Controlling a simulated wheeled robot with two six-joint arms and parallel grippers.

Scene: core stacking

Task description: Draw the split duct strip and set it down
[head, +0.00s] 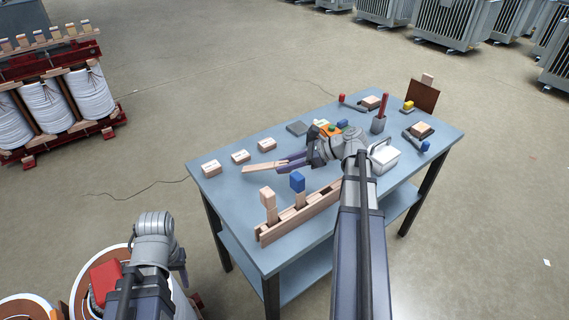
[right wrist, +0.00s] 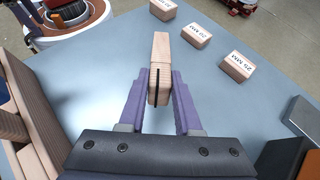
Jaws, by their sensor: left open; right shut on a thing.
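The split duct strip is a pale wooden strip (right wrist: 160,70) with a dark slit along it. My right gripper (right wrist: 159,95) is shut on it, with the purple fingers on either side. In the head view the strip (head: 262,168) points left from my right gripper (head: 287,163), over the blue-grey table's left part. I cannot tell whether it touches the tabletop. A wooden rack (head: 315,211) along the table's near edge holds an upright plain strip (head: 268,199) and a blue-topped strip (head: 298,183). My left gripper (head: 181,272) is off the table at lower left, mostly hidden by its own wrist.
Three labelled wooden blocks (head: 240,157) stand in a row on the table (head: 222,190). Bare tabletop shows between rack and labelled blocks.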

